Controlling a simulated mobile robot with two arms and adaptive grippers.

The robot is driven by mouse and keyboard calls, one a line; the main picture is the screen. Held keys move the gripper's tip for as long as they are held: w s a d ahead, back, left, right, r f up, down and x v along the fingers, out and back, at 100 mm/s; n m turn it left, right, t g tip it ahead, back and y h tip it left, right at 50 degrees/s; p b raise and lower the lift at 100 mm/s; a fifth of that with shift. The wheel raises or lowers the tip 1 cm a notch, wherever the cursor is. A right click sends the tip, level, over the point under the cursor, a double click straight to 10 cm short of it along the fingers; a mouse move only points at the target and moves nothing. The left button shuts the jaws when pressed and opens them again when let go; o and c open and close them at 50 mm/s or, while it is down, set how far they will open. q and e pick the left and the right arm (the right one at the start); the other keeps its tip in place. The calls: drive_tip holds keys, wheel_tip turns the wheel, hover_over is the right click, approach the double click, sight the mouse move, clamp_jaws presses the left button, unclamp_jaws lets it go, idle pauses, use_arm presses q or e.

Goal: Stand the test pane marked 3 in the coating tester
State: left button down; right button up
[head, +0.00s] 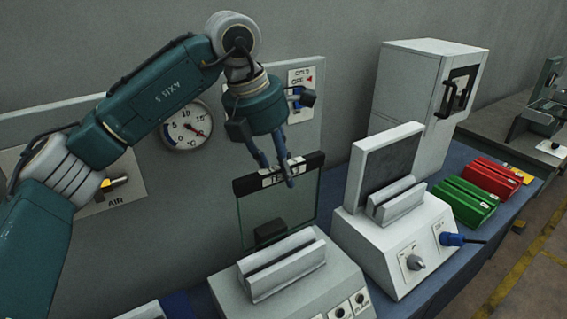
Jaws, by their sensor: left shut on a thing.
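My left gripper (282,170) is shut on the dark top bar of a clear glass pane (285,203). The pane hangs upright below the fingers. A white label on its bar is partly covered by the fingers, and I cannot read its mark. The pane is above and behind a grey slotted device (330,289) with buttons at the front. To the right stands a second device (382,252) with a slotted holder, a dark upright panel, a knob and a blue plug. No lettering tells me which is the coating tester. My right gripper is not in view.
A green slotted block (463,203) and a red one (489,178) lie on the blue bench right of the second device. A white cabinet (405,100) stands behind. A wall panel with a round gauge (187,127) is close behind my left arm.

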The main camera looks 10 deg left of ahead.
use_arm(q)
drive_tip(key=shift+s+f, duration=0.15)
drive_tip(key=shift+f, duration=0.1)
drive_tip(key=shift+f+b, duration=0.35)
wheel_tip(320, 180, down, 11)
drive_tip(key=b, duration=0.8)
drive_tip(key=shift+w+f, duration=0.15)
drive_tip(key=shift+w, duration=0.2)
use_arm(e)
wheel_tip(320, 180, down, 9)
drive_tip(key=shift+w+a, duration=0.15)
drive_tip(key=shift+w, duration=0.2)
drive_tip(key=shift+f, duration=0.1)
use_arm(q)
drive_tip(key=shift+f+b, duration=0.6)
drive_tip(key=shift+b, duration=0.05)
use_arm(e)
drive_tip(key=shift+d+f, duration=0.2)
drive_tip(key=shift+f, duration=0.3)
use_arm(q)
drive_tip(key=shift+s, duration=0.1)
